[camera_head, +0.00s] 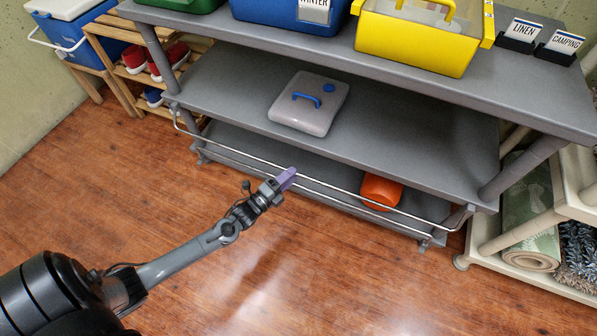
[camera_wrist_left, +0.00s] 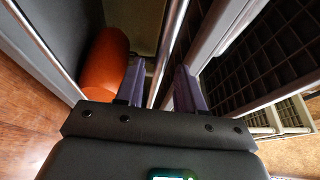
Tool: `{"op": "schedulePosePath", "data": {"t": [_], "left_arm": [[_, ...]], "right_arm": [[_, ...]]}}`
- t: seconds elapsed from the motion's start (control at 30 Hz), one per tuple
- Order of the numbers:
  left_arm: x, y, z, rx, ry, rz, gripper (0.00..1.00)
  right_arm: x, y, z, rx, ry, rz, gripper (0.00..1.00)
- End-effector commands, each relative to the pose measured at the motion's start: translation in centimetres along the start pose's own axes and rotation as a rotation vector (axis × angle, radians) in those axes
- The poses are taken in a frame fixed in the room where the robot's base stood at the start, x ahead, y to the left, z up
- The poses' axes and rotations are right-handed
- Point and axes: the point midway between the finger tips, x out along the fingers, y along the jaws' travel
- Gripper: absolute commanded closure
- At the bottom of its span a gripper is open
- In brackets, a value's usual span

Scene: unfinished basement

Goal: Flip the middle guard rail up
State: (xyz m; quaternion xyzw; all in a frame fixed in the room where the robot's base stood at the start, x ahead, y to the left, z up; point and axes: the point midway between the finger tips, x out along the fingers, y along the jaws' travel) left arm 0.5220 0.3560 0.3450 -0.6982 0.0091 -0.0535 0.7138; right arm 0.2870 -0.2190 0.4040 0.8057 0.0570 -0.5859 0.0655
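The middle guard rail (camera_head: 340,190) is a thin metal bar running along the front of the grey rack's middle shelf (camera_head: 420,150). It hangs low, in front of and below the shelf edge. My left gripper (camera_head: 287,178), with purple fingers, is at the rail near the middle of its length. In the left wrist view the fingers (camera_wrist_left: 160,88) are apart, and a metal bar (camera_wrist_left: 166,45) passes between them. I cannot tell whether either finger touches it. My right gripper is not in view.
A grey lidded box (camera_head: 310,115) sits on the middle shelf. An orange container (camera_head: 381,191) lies on the bottom shelf behind the rail. Blue and yellow bins (camera_head: 415,40) stand on the top shelf. The wooden floor (camera_head: 250,280) in front is clear.

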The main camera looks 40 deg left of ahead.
Motion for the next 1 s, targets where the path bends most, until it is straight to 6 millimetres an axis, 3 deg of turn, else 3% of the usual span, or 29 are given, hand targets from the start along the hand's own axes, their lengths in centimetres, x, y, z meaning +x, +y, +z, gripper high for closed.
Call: {"op": "schedulePosePath", "data": {"t": [0.1, 0.3, 0.73, 1.0], "left_arm": [[1.9, 0.2, 0.0, -0.001, 0.000, -0.003, 0.62], [3.8, 0.2, -0.1, -0.002, 0.000, 0.000, 0.62], [4.4, 0.0, 0.0, -0.002, 0.001, 0.001, 0.62], [4.4, 0.0, 0.0, -0.001, 0.000, 0.001, 1.00]], "right_arm": [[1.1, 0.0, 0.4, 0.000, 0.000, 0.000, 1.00], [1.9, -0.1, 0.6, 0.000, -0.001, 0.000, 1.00], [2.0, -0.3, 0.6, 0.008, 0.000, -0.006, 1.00], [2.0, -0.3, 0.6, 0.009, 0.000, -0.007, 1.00]]}}
